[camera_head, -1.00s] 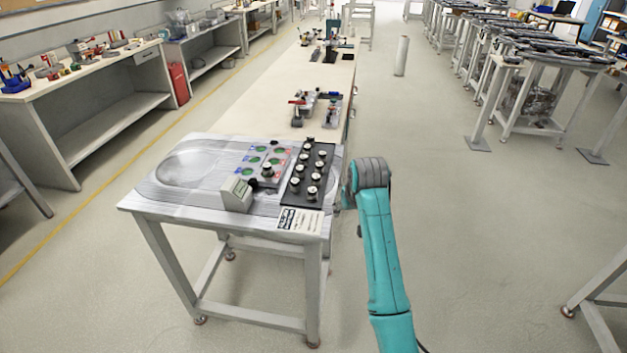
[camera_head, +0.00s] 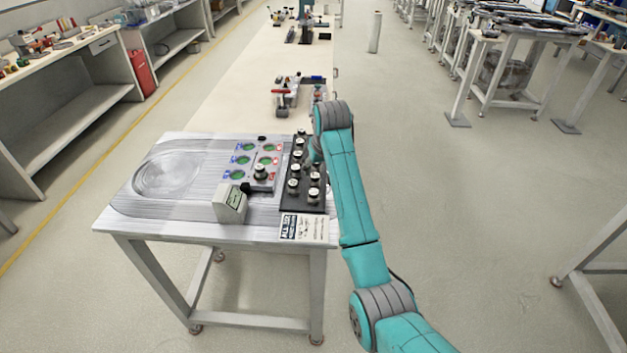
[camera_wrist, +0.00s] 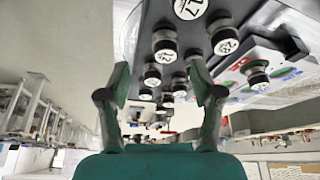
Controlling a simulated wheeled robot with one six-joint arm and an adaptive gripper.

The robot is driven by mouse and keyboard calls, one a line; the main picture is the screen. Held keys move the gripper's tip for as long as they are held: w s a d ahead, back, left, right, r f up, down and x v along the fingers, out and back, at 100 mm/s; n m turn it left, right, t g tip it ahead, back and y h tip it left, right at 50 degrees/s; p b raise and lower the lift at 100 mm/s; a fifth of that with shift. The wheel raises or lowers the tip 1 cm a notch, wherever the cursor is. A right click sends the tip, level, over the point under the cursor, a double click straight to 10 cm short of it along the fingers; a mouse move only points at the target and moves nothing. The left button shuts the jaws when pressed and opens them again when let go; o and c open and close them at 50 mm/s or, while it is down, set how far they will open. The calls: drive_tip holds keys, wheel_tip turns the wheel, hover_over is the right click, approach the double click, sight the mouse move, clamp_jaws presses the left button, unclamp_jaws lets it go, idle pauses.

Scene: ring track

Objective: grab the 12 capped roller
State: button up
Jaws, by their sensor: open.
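Several rollers with black bodies and white caps (camera_head: 294,168) stand in rows on a black rack (camera_head: 303,205) at the right of the near table. In the wrist view, larger rollers show close up; one cap (camera_wrist: 226,46) seems to read 12, but I cannot be sure. Another capped roller (camera_wrist: 165,50) is more in line with the space between my fingers, its number unclear. My gripper (camera_wrist: 159,72) is open and empty, its fingers apart beside the rack. In the head view my arm mostly hides the gripper and the rack's right side.
The near table (camera_head: 160,225) also bears a panel with green round spots (camera_head: 243,160), with one roller (camera_head: 260,172) on it, and a small grey box (camera_head: 230,203). A printed card (camera_head: 303,228) lies at the front.

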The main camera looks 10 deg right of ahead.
sight(315, 176)
drive_tip(key=shift+a+x, duration=0.15)
drive_tip(key=shift+x, duration=1.35)
drive_tip(key=shift+a+x, duration=0.15)
drive_tip(key=shift+x, duration=1.4)
clamp_jaws()
